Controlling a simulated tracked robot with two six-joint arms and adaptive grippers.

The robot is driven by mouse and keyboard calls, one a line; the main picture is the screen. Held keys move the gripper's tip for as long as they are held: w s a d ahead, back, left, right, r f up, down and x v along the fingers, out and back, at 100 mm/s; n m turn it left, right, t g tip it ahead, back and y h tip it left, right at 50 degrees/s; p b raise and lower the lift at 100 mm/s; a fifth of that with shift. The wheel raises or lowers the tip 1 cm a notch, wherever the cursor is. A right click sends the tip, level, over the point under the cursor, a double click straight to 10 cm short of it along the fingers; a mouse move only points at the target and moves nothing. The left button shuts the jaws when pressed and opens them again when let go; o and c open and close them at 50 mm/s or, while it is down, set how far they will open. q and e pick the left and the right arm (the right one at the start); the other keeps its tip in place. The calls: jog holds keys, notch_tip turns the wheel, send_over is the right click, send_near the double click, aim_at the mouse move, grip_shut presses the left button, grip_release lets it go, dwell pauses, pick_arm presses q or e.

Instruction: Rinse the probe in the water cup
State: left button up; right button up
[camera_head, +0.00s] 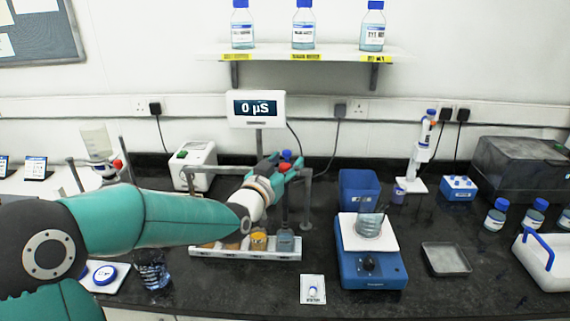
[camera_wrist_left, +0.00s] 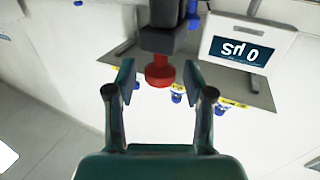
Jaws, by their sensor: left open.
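My left gripper (camera_head: 283,166) reaches across the bench to a stand below the meter (camera_head: 257,109), which reads 0 µS. In the left wrist view the gripper (camera_wrist_left: 160,78) is open, with a red knob (camera_wrist_left: 159,76) under a dark grey body between its fingertips; I cannot tell whether they touch. The red knob also shows in the head view (camera_head: 285,167). The probe itself is not clearly visible behind my gripper. A white rack (camera_head: 220,253) holds several cups, amber ones (camera_head: 259,240) and a blue-grey one (camera_head: 285,241) at its right end, probably water.
A blue stirrer (camera_head: 370,265) with a glass beaker (camera_head: 369,225) stands right of the rack. A blue bin (camera_head: 359,188) is behind it and a grey tray (camera_head: 446,258) to its right. A dark glass (camera_head: 152,271) stands below my left arm. Stand posts flank the gripper.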

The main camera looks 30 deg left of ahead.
pick_arm(q)
jog(key=s+d, duration=0.1)
jog(key=s, duration=1.1)
jog(key=shift+d, duration=0.4)
jog(key=shift+w+f, duration=0.1)
